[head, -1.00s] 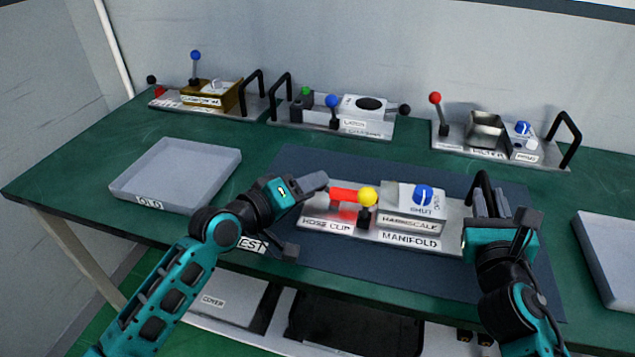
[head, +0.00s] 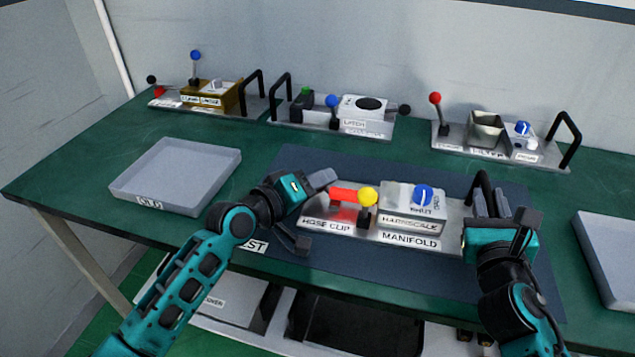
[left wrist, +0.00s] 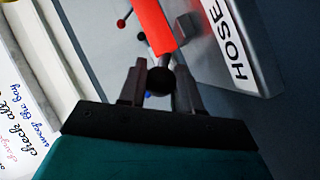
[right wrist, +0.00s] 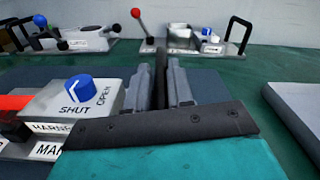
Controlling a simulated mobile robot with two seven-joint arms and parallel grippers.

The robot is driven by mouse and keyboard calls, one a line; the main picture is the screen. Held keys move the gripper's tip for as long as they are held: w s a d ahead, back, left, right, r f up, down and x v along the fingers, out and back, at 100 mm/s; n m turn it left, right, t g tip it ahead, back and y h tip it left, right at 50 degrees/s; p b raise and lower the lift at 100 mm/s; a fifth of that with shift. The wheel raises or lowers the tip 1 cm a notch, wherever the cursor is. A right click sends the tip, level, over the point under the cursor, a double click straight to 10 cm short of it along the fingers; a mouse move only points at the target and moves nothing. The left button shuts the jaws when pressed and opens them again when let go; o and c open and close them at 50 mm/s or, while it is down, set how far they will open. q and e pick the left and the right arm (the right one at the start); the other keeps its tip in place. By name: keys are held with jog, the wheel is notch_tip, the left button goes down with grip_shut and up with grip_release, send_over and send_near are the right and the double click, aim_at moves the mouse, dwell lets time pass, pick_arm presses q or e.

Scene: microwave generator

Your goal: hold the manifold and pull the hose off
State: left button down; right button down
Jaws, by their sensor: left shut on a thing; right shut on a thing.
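The manifold (head: 410,240) is a pale block on a labelled plate on the dark mat, with a blue knob (head: 423,195) at SHUT and a yellow-knobbed clip lever (head: 367,197). The red hose (head: 345,194) lies at its left end, beside the HOSE CLIP label. In the left wrist view my left gripper (left wrist: 160,88) is shut on the black ball (left wrist: 160,81) at the hose's end. My right gripper (head: 492,205) is shut on the manifold's black handle (head: 480,183); the right wrist view shows the handle (right wrist: 160,72) between the fingers. The hose's inner end is hard to see.
A grey tray (head: 180,150) labelled OLD stands at left, another tray (head: 615,235) at the right edge. Several similar units, including a brass one (head: 222,92) and a latch unit (head: 362,108), line the back. Green table between the units and mat is clear.

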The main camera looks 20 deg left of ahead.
pick_arm(q)
jog(key=shift+a+f, duration=0.1)
pick_arm(e)
jog(key=shift+d+f, duration=0.1)
jog(key=shift+f, duration=0.35)
pick_arm(q)
jog(key=shift+s+a, duration=0.1)
jog(key=shift+a, duration=2.85)
pick_arm(e)
jog(key=shift+d, duration=0.1)
pick_arm(q)
jog(key=c, duration=1.1)
grip_release()
jog(key=shift+a, duration=0.1)
jog(key=shift+s, duration=0.1)
jog(key=v, duration=1.2)
